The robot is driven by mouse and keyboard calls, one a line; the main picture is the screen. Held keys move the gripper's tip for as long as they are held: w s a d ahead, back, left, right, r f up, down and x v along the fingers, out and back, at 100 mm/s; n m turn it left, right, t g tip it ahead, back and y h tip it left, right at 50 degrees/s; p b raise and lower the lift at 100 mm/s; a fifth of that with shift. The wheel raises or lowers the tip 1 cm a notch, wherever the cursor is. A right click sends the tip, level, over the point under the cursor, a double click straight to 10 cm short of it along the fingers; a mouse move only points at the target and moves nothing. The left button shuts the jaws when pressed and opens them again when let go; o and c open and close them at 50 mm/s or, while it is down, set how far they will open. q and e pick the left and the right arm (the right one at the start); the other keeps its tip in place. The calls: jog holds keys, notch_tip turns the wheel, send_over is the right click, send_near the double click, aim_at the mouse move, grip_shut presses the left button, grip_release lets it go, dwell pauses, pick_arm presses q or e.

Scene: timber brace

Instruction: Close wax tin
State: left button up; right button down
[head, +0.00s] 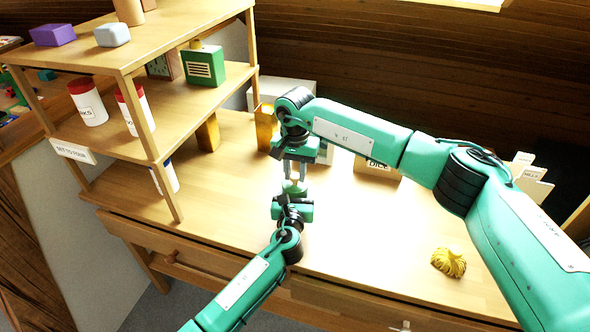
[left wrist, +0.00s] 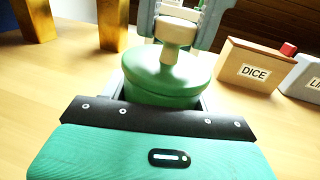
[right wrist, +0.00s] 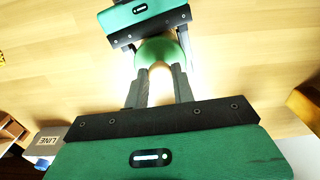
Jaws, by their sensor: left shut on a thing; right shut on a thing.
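The green round wax tin (left wrist: 163,99) stands on the bench and shows small in the head view (head: 293,187). Its green lid (left wrist: 160,75), with a pale knob (left wrist: 176,45), lies over the tin's top; I cannot tell whether it is fully seated. My right gripper (head: 296,178) comes from above and is shut on the lid's knob. My left gripper (head: 291,199) is shut on the tin's body from the near side.
A box labelled DICE (left wrist: 250,65) stands right of the tin. A wooden shelf (head: 150,40) with jars and boxes rises at the left. Gold blocks (head: 266,127) stand behind. A yellow bundle (head: 448,262) lies at the right front. The bench between is clear.

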jog(key=shift+f, duration=0.2)
jog(key=c, duration=1.1)
grip_release()
notch_tip(320, 180, up, 12)
jog(key=shift+r, duration=0.1)
pick_arm(q)
jog(key=o, duration=1.5)
jog(key=shift+c, duration=0.2)
